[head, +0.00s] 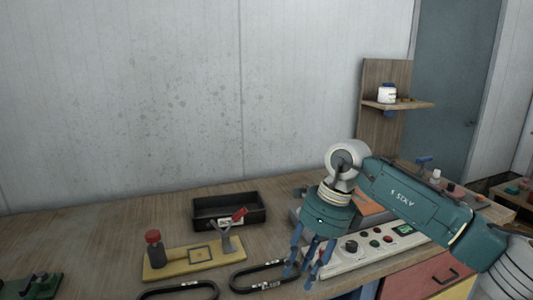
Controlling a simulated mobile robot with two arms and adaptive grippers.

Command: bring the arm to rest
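My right arm comes in from the right in the head view. Its gripper (309,262) points down over the front of the workbench (100,240), with blue fingers spread apart. I see nothing between the fingers. They overlap the right end of a black loop (262,287) in the picture; I cannot tell whether they touch it. My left arm and gripper are not in view.
A control panel (345,264) with knobs lies right of the gripper. A wooden shelf (425,104) holds a white jar (387,95). The bench's back left is clear.

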